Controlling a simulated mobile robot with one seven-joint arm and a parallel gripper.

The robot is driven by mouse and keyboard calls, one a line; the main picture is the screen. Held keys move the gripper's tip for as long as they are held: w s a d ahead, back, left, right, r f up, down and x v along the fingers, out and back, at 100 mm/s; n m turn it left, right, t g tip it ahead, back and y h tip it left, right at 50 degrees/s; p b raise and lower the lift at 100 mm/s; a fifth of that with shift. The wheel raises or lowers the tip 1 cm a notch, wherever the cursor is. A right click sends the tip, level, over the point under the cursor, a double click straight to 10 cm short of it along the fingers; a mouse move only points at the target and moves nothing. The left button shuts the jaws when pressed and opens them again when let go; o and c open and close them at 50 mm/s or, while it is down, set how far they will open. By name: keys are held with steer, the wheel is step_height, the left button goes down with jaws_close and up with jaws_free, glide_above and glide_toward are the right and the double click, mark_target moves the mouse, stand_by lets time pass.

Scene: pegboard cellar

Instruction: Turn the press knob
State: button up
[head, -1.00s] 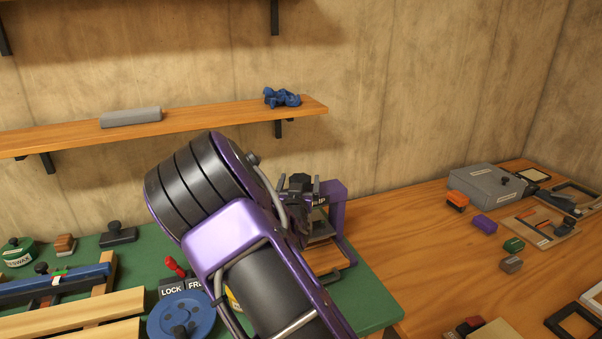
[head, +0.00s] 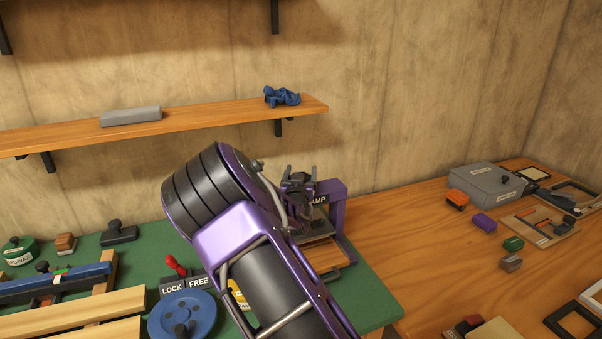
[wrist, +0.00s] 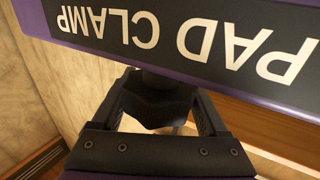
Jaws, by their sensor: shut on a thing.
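The purple press (head: 337,210) stands at the back right corner of the green mat, with a dark front plate lettered PAD CLAMP (wrist: 190,38) in the wrist view. Its black faceted knob (wrist: 158,103) sits just below that plate in the wrist view. My gripper (wrist: 162,92) has one finger on each side of the knob and is shut on it. In the head view my gripper (head: 298,182) is at the top of the press, and my arm hides the knob and part of the press there.
A blue wheel (head: 183,315) and a red-tipped lever (head: 176,266) by LOCK and FREE labels are left of my arm. A wooden shelf (head: 200,123) runs along the wall behind. The wooden bench (head: 400,240) is clear just right of the press.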

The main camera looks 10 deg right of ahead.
steer(key=shift+c, duration=1.4)
